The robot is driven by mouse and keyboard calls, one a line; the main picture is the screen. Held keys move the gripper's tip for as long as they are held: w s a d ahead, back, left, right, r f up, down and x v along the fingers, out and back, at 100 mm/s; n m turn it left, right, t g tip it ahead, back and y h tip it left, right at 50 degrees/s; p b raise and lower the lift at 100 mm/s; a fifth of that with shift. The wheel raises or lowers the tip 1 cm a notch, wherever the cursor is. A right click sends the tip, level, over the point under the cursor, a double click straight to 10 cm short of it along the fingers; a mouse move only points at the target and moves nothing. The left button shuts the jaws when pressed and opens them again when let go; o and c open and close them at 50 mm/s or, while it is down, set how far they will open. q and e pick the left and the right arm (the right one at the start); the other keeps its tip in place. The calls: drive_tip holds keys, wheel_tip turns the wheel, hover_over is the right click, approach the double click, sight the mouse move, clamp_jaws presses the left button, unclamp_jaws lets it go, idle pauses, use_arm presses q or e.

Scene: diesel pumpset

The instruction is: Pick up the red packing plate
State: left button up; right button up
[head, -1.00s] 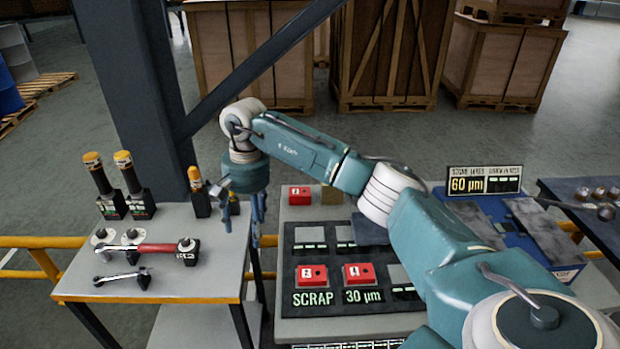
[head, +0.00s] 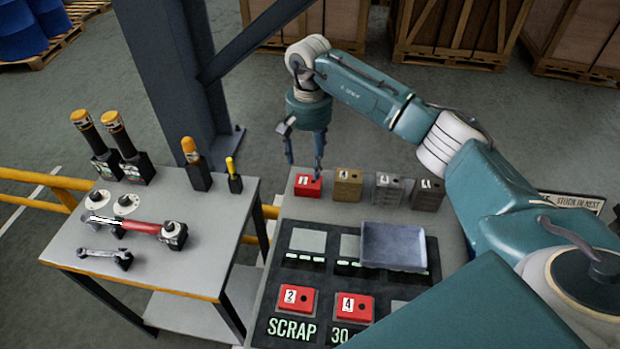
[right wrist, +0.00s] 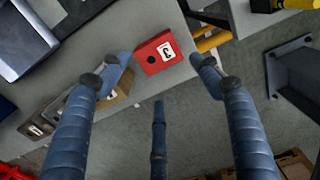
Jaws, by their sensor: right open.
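A red packing plate (head: 307,186) lies at the back left of the grey bench, in a row with a tan block and grey blocks. In the right wrist view the red plate (right wrist: 157,53) has a white label with a 3 and a dark hole. My right gripper (head: 305,165) points down just above and behind it, open and empty. In the right wrist view the gripper's fingers (right wrist: 160,66) are spread either side of the plate with a visible gap. Two more red plates, labelled 2 (head: 297,299) and 4 (head: 353,307), sit on the dark board. My left gripper is out of view.
A tan block (head: 348,184) stands close right of the red plate, with grey blocks (head: 387,188) beyond. A grey tray (head: 395,246) sits on the dark board's back right. A side table (head: 150,220) with tools stands left, across a gap.

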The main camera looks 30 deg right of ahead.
sight(309, 179)
drive_tip(key=shift+d+f, duration=0.1)
drive_tip(key=shift+f, duration=0.65)
drive_tip(key=f+p, duration=0.2)
drive_tip(key=f, duration=0.1)
drive_tip(key=f+p, duration=0.1)
drive_tip(key=shift+a+f, duration=0.15)
drive_tip(key=shift+a, duration=0.1)
drive_tip(key=shift+f, duration=0.45)
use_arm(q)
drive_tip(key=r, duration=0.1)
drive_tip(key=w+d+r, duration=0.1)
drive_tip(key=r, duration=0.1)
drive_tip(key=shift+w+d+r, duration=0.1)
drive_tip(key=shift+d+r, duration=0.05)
use_arm(e)
drive_tip(key=shift+d, duration=0.1)
drive_tip(key=c, duration=1.3)
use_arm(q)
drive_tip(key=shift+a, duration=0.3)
use_arm(e)
drive_tip(key=shift+c, duration=1.1)
drive_tip(key=shift+r, duration=0.1)
